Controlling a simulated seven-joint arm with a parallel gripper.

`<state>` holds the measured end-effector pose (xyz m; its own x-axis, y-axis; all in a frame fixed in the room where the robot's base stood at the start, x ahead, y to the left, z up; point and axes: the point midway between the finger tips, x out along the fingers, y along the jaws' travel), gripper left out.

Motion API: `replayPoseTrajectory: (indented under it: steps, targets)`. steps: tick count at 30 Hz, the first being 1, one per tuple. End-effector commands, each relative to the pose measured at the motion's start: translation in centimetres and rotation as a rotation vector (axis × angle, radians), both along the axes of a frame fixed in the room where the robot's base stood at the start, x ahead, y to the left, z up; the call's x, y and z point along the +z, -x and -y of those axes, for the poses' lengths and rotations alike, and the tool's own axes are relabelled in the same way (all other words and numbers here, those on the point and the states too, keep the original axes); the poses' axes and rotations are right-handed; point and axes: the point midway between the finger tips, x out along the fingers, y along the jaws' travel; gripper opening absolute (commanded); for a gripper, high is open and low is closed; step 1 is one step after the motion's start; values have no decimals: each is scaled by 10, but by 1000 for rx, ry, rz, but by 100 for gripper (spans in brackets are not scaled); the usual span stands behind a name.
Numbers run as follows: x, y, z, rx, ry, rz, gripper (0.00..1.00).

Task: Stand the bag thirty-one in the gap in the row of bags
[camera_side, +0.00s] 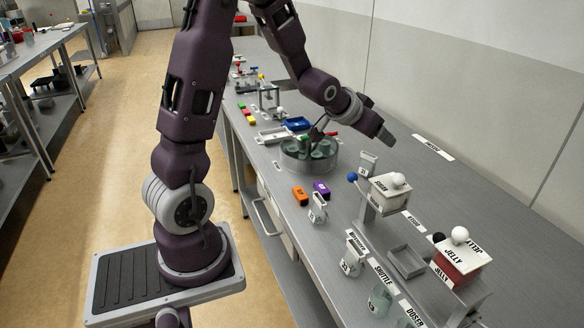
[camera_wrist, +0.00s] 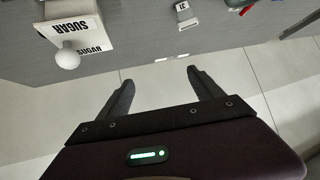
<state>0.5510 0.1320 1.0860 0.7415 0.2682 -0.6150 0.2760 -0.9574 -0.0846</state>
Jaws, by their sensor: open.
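My gripper (camera_side: 383,132) is raised over the far side of the bench, with nothing between its fingers. In the wrist view my gripper (camera_wrist: 160,80) has its two dark fingers spread apart. A small pale bag (camera_wrist: 184,14) with a dark number, perhaps 31, stands ahead of the fingers, clear of them. In the side view, a similar bag (camera_side: 367,163) stands behind the SUGAR box. Two more pale bags stand nearer the front: one by the orange block (camera_side: 318,208), one by the SHUTTLE label (camera_side: 352,257). I cannot make out a clear row or gap.
The SUGAR box (camera_side: 390,192) and the red-and-white JELLY box (camera_side: 460,262) carry white knobs. A round grey tub (camera_side: 309,166) holds several items below my forearm. Orange (camera_side: 300,196) and purple (camera_side: 321,187) blocks, a grey tray (camera_side: 406,261) and a glass (camera_side: 380,300) occupy the bench.

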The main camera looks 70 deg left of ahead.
Motion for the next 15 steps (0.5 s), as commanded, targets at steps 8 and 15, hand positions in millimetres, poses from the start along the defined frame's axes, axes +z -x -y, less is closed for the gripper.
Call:
replayPoseTrajectory:
  steps: [8, 15]
  targets:
    - [81, 194, 145, -168, 97, -265, 76]
    - [73, 292, 178, -260, 141, -394, 80]
